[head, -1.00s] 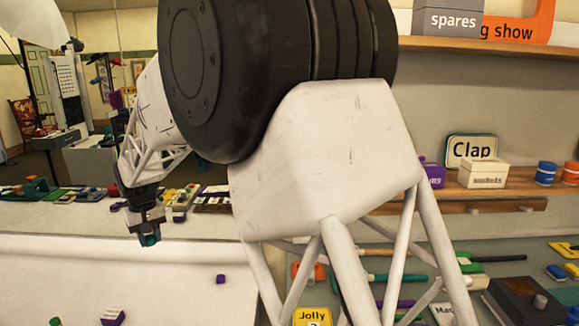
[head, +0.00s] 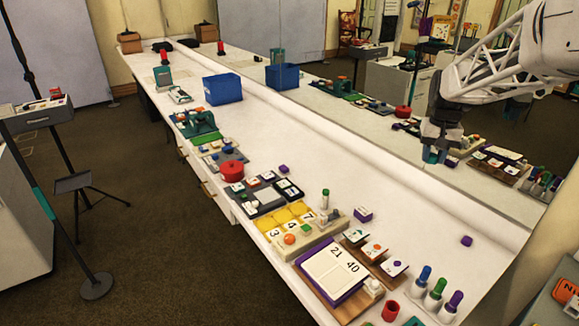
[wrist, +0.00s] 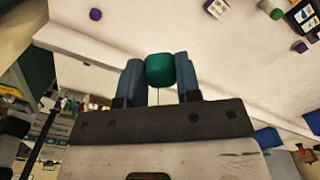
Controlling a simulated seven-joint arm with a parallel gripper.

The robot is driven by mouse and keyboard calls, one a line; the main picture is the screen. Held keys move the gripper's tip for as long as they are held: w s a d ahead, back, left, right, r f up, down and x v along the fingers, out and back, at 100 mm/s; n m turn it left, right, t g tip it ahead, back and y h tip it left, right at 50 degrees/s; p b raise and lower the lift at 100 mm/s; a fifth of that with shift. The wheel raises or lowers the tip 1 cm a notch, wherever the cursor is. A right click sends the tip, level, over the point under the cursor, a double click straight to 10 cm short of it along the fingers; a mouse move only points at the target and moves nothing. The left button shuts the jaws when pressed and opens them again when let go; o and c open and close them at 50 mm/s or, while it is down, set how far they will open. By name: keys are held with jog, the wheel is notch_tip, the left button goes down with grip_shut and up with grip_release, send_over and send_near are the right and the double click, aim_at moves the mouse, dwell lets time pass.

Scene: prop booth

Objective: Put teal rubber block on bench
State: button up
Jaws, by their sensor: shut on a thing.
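My gripper (head: 434,156) is at the upper right of the head view, above the bench's back edge and in front of the mirror. The wrist view shows its two blue fingers (wrist: 159,76) closed on the teal rubber block (wrist: 159,68), one finger on each side. The block is held in the air. In the head view the block is small and hard to tell from the fingertips. The long white bench (head: 310,165) runs from far left to near right below my gripper, with bare surface along its back half.
A purple cube (head: 467,241) sits alone at the bench's right. A purple and white block (head: 363,214) lies nearer the middle. Game boards, a red round tin (head: 231,171) and bottles line the front side. A blue bin (head: 222,89) stands farther back. The mirror repeats the bench.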

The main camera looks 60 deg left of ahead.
jog(key=shift+r, duration=0.8)
jog(key=s+a, duration=0.5)
jog(key=a, duration=0.6)
jog(key=s+a, duration=0.5)
jog(key=a, duration=0.6)
jog(key=s+a+n, duration=0.1)
jog(key=s+a, duration=0.4)
jog(key=a, duration=0.7)
jog(key=shift+s+f, duration=0.15)
jog(key=f, duration=2.7)
jog(key=shift+s+a+f, duration=0.1)
jog(key=shift+a+f, duration=0.1)
jog(key=shift+f, duration=0.1)
jog(key=shift+w+a+f, duration=0.25)
jog(key=shift+w+a, duration=1.05)
jog(key=shift+a, duration=1)
jog(key=shift+w+a+f, duration=0.2)
jog(key=shift+w+a, duration=1.15)
jog(key=shift+a, duration=1)
jog(key=shift+w+a+f, duration=0.25)
jog(key=shift+w+a, duration=1.05)
jog(key=shift+a, duration=1)
jog(key=shift+f, duration=0.1)
